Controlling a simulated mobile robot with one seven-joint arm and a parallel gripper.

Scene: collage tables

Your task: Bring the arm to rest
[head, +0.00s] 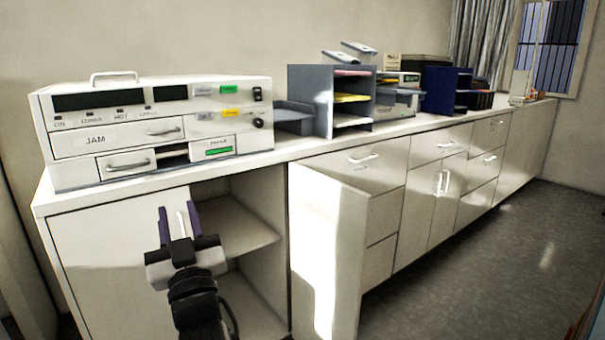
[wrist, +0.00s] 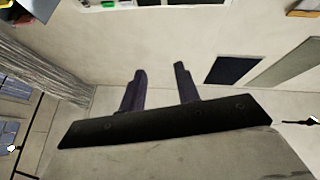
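My gripper (head: 178,212) is in front of the white cabinet at the lower left in the head view. Its two dark purple fingers point up and stand apart. A thin pale upright bar, perhaps a door handle, shows between them; I cannot tell whether it is touched. In the wrist view the fingers (wrist: 159,70) are spread, with only a pale surface seen between them. My arm comes up from the bottom edge of the head view.
A cabinet door (head: 325,250) stands swung open beside the open shelves (head: 243,228). A white machine labelled JAM (head: 95,140) and a grey paper rack (head: 310,95) stand on the counter. The floor (head: 480,270) at right is clear.

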